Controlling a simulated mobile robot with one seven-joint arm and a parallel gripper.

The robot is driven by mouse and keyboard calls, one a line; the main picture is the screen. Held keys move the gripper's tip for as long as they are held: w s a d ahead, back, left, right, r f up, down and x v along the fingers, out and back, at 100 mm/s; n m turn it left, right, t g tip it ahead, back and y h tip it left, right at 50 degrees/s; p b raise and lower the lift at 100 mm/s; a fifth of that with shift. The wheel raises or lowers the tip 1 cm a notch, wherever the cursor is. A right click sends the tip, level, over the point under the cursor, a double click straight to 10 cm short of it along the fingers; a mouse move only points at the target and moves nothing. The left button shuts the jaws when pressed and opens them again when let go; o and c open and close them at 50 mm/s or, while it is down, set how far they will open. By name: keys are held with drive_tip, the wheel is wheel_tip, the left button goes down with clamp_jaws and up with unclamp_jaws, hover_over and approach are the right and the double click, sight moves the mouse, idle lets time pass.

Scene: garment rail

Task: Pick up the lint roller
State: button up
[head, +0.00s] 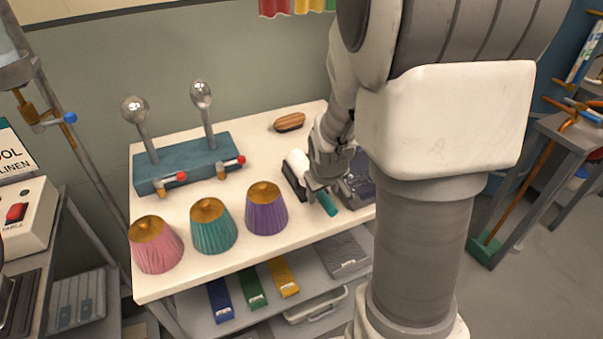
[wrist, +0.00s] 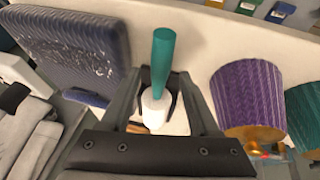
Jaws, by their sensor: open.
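The lint roller has a teal handle and a white roll. In the wrist view the lint roller (wrist: 163,62) lies between the fingers of my gripper (wrist: 158,82), its handle pointing away past the fingertips and its white roll nearer the palm. The fingers are apart, one on each side, and I see no clear contact. In the head view my gripper (head: 322,182) is low over the right part of the table. The teal handle of the lint roller (head: 327,204) shows below it; the middle is hidden. A dark piece sits around or under the roller.
A dark ribbed object (wrist: 75,45) lies close beside the roller. A purple pleated shade (head: 266,208) stands to the left, with teal (head: 213,225) and pink (head: 155,245) ones beyond. A wooden brush (head: 289,122) lies at the back of the white table (head: 250,150).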

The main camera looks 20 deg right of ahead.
drive_tip(key=shift+x, duration=1)
clamp_jaws()
